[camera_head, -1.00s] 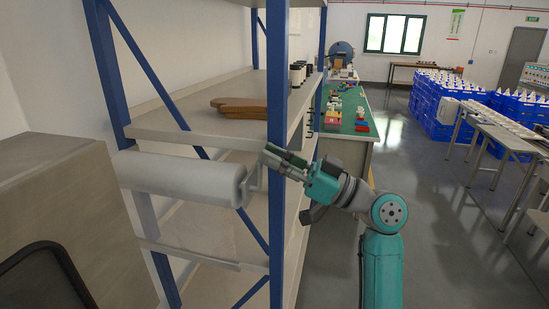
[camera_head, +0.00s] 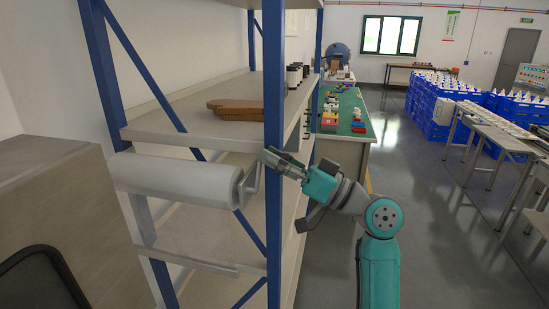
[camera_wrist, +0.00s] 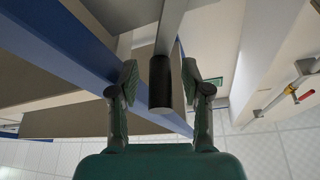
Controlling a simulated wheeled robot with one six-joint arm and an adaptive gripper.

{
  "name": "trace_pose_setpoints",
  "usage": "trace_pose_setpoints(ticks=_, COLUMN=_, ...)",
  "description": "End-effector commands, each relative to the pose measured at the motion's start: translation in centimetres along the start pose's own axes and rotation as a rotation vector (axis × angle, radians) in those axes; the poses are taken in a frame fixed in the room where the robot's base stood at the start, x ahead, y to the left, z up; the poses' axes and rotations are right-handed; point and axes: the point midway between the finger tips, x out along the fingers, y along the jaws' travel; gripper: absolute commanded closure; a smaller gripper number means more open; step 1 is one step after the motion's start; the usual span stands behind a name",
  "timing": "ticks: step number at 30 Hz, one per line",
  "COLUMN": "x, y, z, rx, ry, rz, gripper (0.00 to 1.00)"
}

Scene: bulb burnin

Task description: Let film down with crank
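The film roll (camera_head: 180,180) is a white cylinder lying across the blue-posted rack. A clear sheet (camera_head: 190,240) appears to hang below it, with a pale bar (camera_head: 195,263) along its lower edge. The grey crank (camera_head: 248,182) is at the roll's right end, near the front post. My gripper (camera_head: 267,158) is at the crank's upper end. In the wrist view the crank's black handle (camera_wrist: 160,85) stands between the two fingers of my gripper (camera_wrist: 160,72). A gap shows on both sides, so the fingers are open around it.
The rack's front blue post (camera_head: 274,100) is close beside my gripper. A brown wooden piece (camera_head: 235,109) lies on the shelf above the roll. A cabinet (camera_head: 50,175) stands at the left. A green-topped table (camera_head: 345,120) is behind; open floor lies to the right.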

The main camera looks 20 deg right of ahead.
Motion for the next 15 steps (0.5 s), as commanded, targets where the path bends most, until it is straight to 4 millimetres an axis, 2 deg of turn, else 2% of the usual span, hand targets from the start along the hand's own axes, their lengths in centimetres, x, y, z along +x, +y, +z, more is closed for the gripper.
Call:
trace_pose_setpoints(ticks=8, x=-0.4, y=0.0, z=0.0, rx=-0.001, ry=0.001, rz=0.000, gripper=0.53)
trace_pose_setpoints(ticks=11, x=-1.4, y=0.1, z=-0.1, rx=-0.001, ry=0.001, rz=0.003, gripper=0.53)
trace_pose_setpoints(ticks=15, x=-3.8, y=0.1, z=0.0, rx=-0.002, ry=0.001, rz=0.004, gripper=0.53)
